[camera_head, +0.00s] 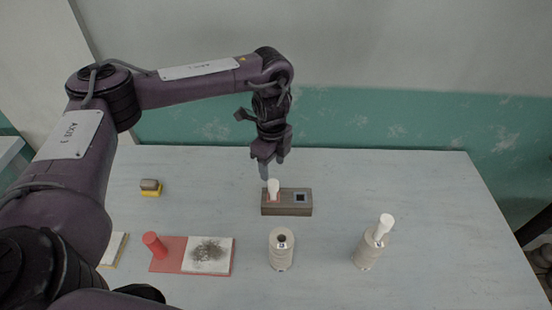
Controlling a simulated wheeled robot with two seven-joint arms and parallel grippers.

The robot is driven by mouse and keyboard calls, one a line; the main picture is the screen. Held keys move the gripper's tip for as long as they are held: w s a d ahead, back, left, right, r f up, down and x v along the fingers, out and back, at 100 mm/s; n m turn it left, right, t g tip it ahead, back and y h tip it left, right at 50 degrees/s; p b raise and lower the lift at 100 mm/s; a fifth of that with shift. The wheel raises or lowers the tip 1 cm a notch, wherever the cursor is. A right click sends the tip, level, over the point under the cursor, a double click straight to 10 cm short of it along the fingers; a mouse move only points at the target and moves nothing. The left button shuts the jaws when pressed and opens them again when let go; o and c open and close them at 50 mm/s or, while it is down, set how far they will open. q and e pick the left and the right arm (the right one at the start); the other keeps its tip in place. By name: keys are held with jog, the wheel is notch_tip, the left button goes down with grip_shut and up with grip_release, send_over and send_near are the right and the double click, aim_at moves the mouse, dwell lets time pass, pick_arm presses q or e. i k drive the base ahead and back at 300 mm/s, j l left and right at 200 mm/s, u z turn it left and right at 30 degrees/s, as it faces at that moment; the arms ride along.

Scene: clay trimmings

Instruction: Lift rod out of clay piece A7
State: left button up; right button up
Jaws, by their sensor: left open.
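My left gripper (267,168) is open and points down above the brown block, its fingertips close to a white peg (273,187) standing at the block's left end. I cannot tell whether they touch. A pale clay cylinder (368,253) stands at the right with a white-topped rod (384,226) sticking up out of it, slightly tilted in the picture. Another pale clay cylinder (281,256) stands near the front middle, with a dark hole in its top. Labels are too small to read, so I cannot tell which piece is A7. My right gripper is not in view.
The brown block (300,209) has a dark square recess at its right. The table's right side (450,220) is clear.

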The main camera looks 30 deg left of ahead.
aim_at(385, 223)
jog(key=k, duration=1.5)
